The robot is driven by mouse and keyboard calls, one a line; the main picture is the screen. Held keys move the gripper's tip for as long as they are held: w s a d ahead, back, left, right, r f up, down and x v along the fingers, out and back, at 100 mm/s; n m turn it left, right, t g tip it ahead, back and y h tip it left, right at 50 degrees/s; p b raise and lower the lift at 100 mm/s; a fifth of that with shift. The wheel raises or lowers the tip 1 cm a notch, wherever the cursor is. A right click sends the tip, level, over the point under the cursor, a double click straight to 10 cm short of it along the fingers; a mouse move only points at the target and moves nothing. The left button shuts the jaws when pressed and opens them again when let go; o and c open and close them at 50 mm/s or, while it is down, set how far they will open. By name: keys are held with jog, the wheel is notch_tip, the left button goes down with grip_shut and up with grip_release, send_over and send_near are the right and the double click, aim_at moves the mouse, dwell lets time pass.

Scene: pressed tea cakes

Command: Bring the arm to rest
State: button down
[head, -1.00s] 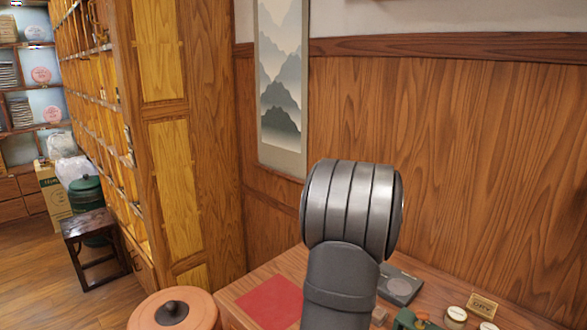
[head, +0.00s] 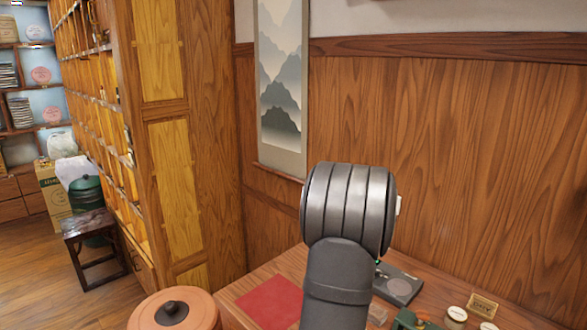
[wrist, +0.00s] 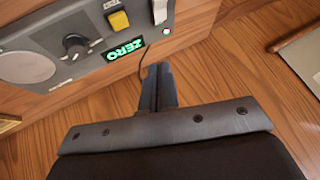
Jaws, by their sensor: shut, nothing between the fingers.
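My gripper (wrist: 158,84) shows in the wrist view with its dark fingers together and nothing between them. I cannot tell whether the fingertips touch the counter or the panel. In the head view my arm stands upright in front of the counter (head: 235,298), and the gripper itself is hidden there.
A red mat (head: 268,303) lies left of my arm. A dark grey plate (head: 398,288), a green object (head: 410,321), a round tin (head: 457,313) and a small sign (head: 484,305) are to its right. A clay-coloured lid (head: 199,306) is at front left. A wood-panelled wall (head: 470,160) stands behind.

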notch_tip(320, 180, down, 3)
jog(key=n+g, duration=0.2)
jog(key=n, duration=0.1)
jog(key=n+g+h, duration=0.1)
jog(key=n+g, duration=0.1)
jog(key=shift+d+r+n, duration=0.15)
jog(key=shift+n, duration=0.25)
jog(key=shift+s+d+n+g+h, duration=0.3)
jog(key=shift+d+n+g+h, duration=0.35)
jog(key=shift+n+g+h, duration=0.35)
jog(key=w+a+r+m+y, duration=0.2)
jog(key=w+a+r+y, duration=0.1)
jog(key=w, duration=0.4)
jog(key=shift+m+y, duration=0.3)
jog(key=shift+y, duration=0.1)
jog(key=f, duration=0.8)
jog(key=shift+a+f, duration=0.1)
jog(key=shift+a, duration=0.1)
notch_tip(320, 180, up, 6)
jog(key=shift+r, duration=0.1)
